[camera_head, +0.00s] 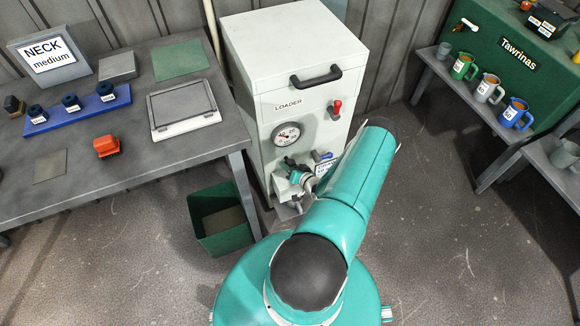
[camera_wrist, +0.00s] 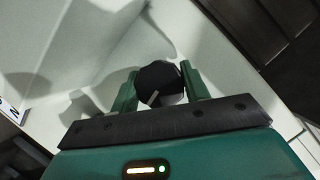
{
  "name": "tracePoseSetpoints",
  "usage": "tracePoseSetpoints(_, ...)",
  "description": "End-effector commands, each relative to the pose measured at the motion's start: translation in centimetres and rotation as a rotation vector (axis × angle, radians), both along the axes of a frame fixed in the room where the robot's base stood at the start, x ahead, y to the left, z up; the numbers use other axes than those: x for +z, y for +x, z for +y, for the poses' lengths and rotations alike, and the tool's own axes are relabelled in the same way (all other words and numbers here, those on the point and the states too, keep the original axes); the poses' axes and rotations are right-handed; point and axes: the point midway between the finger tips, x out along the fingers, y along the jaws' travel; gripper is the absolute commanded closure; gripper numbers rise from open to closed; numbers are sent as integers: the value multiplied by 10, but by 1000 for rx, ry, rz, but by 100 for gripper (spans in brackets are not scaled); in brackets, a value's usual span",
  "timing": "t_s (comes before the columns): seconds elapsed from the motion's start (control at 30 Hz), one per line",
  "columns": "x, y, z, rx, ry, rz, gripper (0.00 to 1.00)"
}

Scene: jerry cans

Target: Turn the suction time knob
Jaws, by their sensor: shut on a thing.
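The black suction time knob (camera_wrist: 159,80), with a white mark on its face, sits between the two green fingers of my gripper (camera_wrist: 158,84) in the wrist view. My gripper is shut on it, one finger on each side. In the head view my gripper (camera_head: 293,168) is at the lower front of the white loader cabinet (camera_head: 296,60), below the round gauge (camera_head: 287,134). There the knob cannot be clearly made out, and my teal arm covers part of the cabinet's lower right.
The cabinet has a black handle (camera_head: 316,76) and a red-topped valve (camera_head: 337,106). A grey table (camera_head: 140,150) stands left, with a green bin (camera_head: 222,218) beside it. A green Tawrinas stand (camera_head: 500,75) with mugs is at right. Floor (camera_head: 440,220) is clear between.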

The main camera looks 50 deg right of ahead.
Motion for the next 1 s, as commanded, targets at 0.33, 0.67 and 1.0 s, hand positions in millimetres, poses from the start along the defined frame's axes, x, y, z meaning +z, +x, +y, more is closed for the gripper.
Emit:
tracePoseSetpoints(0.33, 0, 1, 0, -1, 200, -121, 77)
tracePoseSetpoints(0.67, 1, 1, 0, -1, 274, -165, 77)
tracePoseSetpoints(1.0, 1, 1, 0, -2, 279, -168, 77)
